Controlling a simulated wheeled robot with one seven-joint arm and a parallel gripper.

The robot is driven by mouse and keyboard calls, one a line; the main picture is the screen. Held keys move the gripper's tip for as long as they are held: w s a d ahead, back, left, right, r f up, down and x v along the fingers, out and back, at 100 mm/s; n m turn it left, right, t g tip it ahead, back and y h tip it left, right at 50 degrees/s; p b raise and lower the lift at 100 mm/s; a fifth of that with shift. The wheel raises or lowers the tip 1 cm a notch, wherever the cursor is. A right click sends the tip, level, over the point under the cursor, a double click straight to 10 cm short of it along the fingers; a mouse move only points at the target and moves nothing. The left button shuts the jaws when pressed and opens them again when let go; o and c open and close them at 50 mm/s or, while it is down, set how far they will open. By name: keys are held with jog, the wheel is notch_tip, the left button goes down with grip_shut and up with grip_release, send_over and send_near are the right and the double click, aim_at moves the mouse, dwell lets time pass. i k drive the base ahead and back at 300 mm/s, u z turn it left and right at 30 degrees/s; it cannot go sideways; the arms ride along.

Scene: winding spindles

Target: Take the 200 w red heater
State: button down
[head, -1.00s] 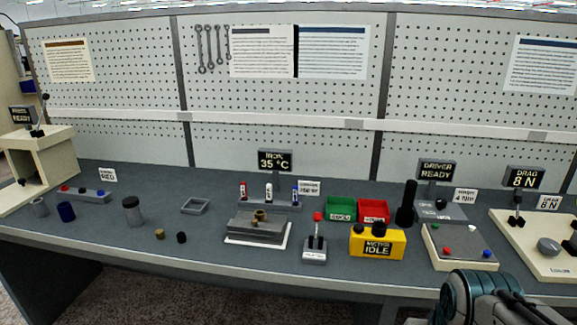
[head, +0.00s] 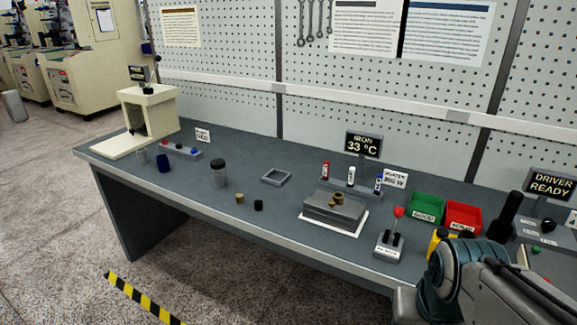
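The red heater (head: 325,171) stands upright in a grey rack (head: 347,186) on the bench, below the display (head: 363,145) that reads "IRON 33 °C". It is the leftmost of three small cylinders there, with a white heater (head: 351,176) and a blue one (head: 379,183) to its right. A label (head: 393,180) beside the rack seems to read 200 W, but it is too small to be sure. My arm shows at the lower right, well apart from the rack. My gripper is not visible.
A grey block on a white plate (head: 310,222) stands in front of the rack, with brass pieces on top. A switch box (head: 388,246), a green bin (head: 426,208) and a red bin (head: 463,217) are to the right. A grey tray (head: 276,177) and a jar (head: 219,174) are left.

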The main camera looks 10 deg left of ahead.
aim_at(326, 163)
jog(key=u, duration=0.35)
jog(key=i, duration=0.5)
jog(key=k, duration=1.25)
jog(key=u, duration=0.65)
jog(key=i, duration=1.35)
jog(key=z, duration=0.6)
jog(key=i, duration=0.55)
jog(key=z, duration=0.4)
